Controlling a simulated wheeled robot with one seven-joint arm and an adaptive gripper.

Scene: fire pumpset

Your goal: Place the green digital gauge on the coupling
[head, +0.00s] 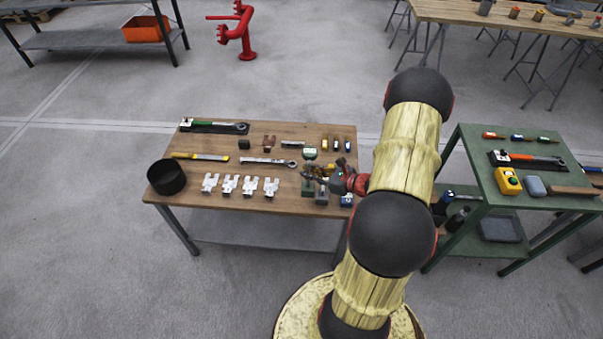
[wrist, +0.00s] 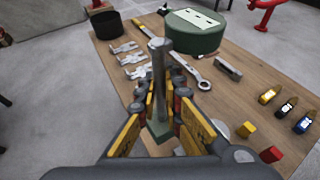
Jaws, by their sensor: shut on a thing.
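The green digital gauge (wrist: 195,34) has a round green head with a pale top face. A grey metal post (wrist: 158,80) stands upright beside it, with a green block (wrist: 158,131) low between my fingers. My gripper (wrist: 163,95) is closed around the post. In the head view the gauge's green head (head: 310,153) shows just beyond my gripper (head: 322,174), over the right part of the wooden table. I cannot tell whether the base touches the tabletop. I cannot make out the coupling in either view.
A green table (head: 470,150) with tools stands right of my arm. A red pipe fitting (head: 240,35) stands behind.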

